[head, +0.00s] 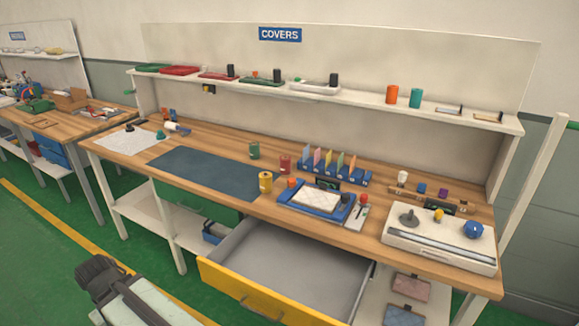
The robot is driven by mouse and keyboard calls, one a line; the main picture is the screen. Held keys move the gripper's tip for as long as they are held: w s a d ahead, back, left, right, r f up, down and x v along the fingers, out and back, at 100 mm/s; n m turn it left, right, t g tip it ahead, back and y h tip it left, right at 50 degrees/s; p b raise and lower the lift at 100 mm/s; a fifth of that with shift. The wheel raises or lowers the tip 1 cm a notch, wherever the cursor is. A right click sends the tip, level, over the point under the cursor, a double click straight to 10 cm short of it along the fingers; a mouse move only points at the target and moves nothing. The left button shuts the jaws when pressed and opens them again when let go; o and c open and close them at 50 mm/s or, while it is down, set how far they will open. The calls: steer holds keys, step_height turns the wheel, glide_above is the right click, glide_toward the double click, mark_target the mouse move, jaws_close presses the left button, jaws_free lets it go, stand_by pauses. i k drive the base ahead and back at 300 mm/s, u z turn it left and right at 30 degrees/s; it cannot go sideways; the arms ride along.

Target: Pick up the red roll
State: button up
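A small red roll (285,163) stands upright on the wooden workbench (215,140), just behind a yellow roll (265,182) and to the right of a green roll (254,150). My gripper (98,275) is the dark end of my arm at the lower left, in front of the bench and well apart from the red roll. Its fingers are not clear enough to tell open from shut.
A yellow-fronted drawer (240,290) is pulled out and looks empty. A blue tray (290,207) with a pale quilted pad sits right of the yellow roll. A dark mat (200,172) lies left. The shelf (350,97) above holds orange (391,95) and teal (416,97) rolls.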

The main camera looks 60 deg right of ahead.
mark_target(285, 160)
steer(key=z, duration=0.05)
steer(key=i, duration=0.95)
steer(key=u, duration=0.05)
